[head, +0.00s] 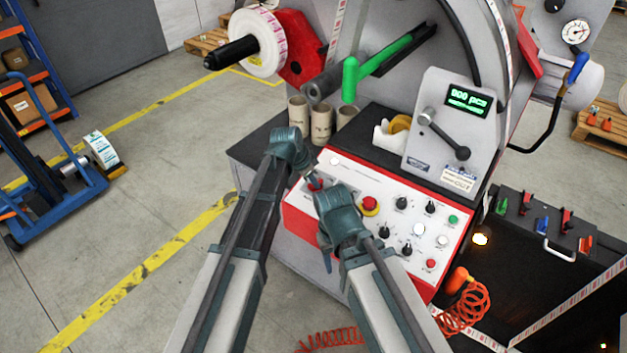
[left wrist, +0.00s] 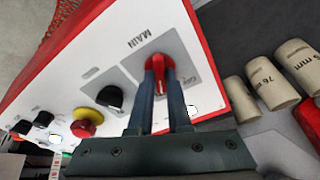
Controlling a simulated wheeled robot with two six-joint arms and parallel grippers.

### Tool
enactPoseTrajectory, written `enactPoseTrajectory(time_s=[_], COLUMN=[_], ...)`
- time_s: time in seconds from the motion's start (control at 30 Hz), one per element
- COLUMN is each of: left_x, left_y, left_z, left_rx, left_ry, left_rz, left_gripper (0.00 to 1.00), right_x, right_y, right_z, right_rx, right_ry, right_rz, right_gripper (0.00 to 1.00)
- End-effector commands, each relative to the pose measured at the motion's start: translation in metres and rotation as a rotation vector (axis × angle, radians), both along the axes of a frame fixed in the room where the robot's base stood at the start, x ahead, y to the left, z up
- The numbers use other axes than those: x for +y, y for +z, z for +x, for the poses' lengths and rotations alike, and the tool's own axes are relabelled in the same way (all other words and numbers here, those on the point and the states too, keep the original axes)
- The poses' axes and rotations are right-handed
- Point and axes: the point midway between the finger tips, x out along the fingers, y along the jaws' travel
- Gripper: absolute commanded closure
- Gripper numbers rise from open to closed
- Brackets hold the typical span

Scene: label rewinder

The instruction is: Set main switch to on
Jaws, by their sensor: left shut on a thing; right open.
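The main switch is a red rotary knob (left wrist: 160,72) on a grey plate marked MAIN, seen in the left wrist view. In the head view only a bit of its red (head: 315,184) shows by my left fingertips, at the panel's left end. My left gripper (left wrist: 162,98) has one finger on each side of the knob's handle and is shut on it; it also shows in the head view (head: 312,178). The handle lies roughly in line with my fingers. The plate's position lettering is too blurred to read surely. My right gripper (head: 326,246) is open and empty before the panel's front edge.
The white control panel (head: 345,178) with red edging carries a red-and-yellow emergency stop (head: 369,205), black knobs (head: 401,203) and small buttons. Cardboard cores (head: 321,125) stand behind it. A coiled orange hose (head: 468,305) hangs at the right.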

Motion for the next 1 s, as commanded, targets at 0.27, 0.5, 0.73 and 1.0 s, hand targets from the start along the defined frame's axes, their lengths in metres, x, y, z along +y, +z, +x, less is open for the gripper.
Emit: enactPoseTrajectory(time_s=[0.27, 0.5, 0.73, 1.0], left_x=[0.0004, 0.0004, 0.0003, 0.0002], left_y=[0.0, 0.0, 0.0, -0.0001], left_z=[0.0005, 0.0003, 0.0002, 0.0003], left_rx=[-0.011, -0.012, -0.012, -0.012], left_ry=[-0.062, -0.073, -0.073, -0.072], left_rz=[0.015, 0.018, 0.018, 0.017], left_gripper=[1.0, 1.0, 1.0, 0.54], right_x=[0.0, 0.0, 0.0, 0.0], right_y=[0.0003, 0.0003, 0.0003, 0.0003], right_z=[0.0, 0.0, 0.0, 0.0], right_rx=[0.0, 0.0, 0.0, 0.0], right_ry=[0.0, 0.0, 0.0, 0.0], right_rz=[0.0, 0.0, 0.0, 0.0], right_gripper=[0.5, 0.5, 0.5, 0.5])
